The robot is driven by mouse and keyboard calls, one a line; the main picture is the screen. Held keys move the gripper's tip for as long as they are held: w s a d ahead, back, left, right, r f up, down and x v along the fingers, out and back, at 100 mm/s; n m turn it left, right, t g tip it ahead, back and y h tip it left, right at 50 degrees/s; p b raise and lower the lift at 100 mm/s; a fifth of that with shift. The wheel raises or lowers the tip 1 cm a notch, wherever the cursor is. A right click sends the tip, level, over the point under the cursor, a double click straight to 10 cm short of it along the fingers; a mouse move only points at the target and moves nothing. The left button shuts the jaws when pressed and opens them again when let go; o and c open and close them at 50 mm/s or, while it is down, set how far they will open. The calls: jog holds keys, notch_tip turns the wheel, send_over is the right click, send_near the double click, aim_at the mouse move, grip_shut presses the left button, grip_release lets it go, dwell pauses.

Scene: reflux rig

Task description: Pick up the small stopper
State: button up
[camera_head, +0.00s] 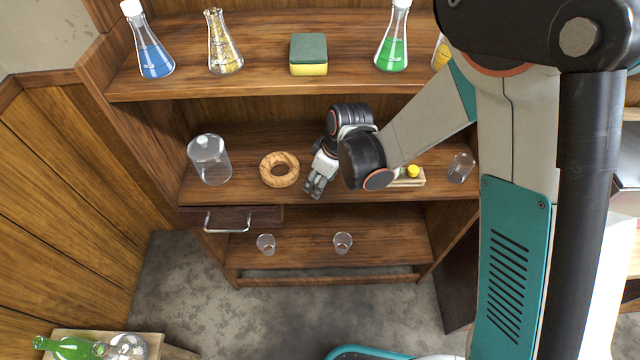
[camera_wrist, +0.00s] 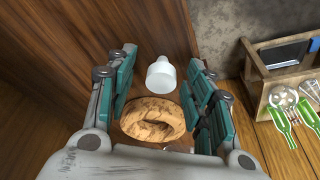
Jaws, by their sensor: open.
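I cannot pick out the small stopper with certainty. A small round yellow thing (camera_head: 413,170) sits on a pale, low block (camera_head: 408,182) on the middle shelf, partly hidden behind my arm; I cannot tell whether it is a stopper. My gripper (camera_head: 316,187) is over the middle shelf, just right of the cork ring (camera_head: 279,169), fingers pointing down. In the wrist view its fingers (camera_wrist: 160,95) are apart with nothing held.
A glass beaker (camera_head: 460,167) stands right. Two small glasses (camera_head: 266,244) (camera_head: 343,243) are on the lower shelf. Flasks (camera_head: 152,55) and a sponge (camera_head: 308,54) line the top shelf.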

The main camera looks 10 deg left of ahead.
jog(key=shift+f, duration=0.15)
jog(key=shift+c, duration=0.3)
jog(key=c, duration=0.8)
